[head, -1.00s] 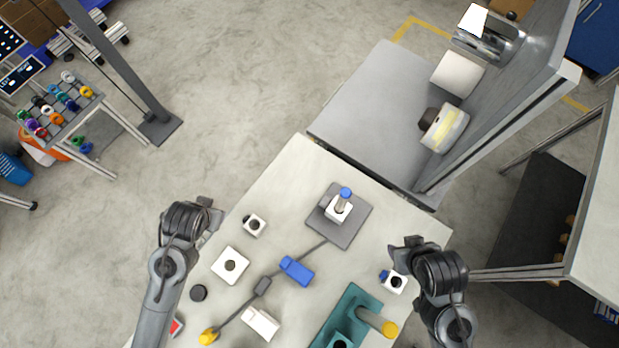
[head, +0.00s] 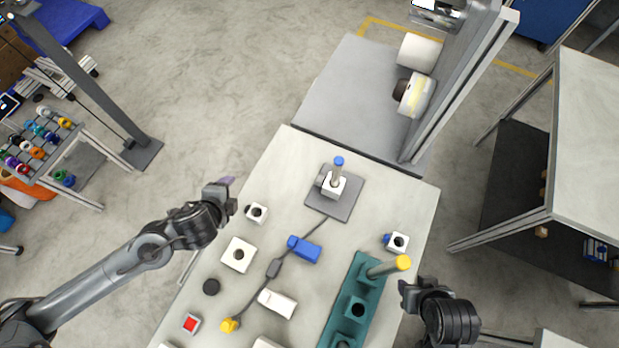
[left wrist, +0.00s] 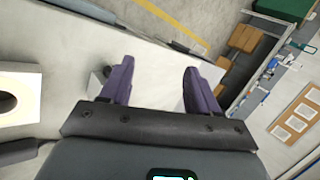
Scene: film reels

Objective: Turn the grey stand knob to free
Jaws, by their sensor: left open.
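A white block stands on a grey square plate (head: 348,200) near the far end of the table in the head view. It carries a post with a blue top (head: 338,163), and a grey knob (head: 321,178) appears on its left side. The knob's setting is too small to read. My left gripper (head: 230,188) is open and empty, left of the plate and apart from it, at the table's left edge. Its purple fingers are spread in the left wrist view (left wrist: 158,85), with nothing between them. My right gripper (head: 409,289) is by the table's right edge; its jaws are unclear.
A white block with a hole (head: 257,212) lies near my left gripper. Other white blocks, a blue block (head: 304,249) on a cable and a teal base (head: 345,309) with a yellow-tipped post occupy the nearer table. A grey machine bench (head: 345,95) adjoins the far edge.

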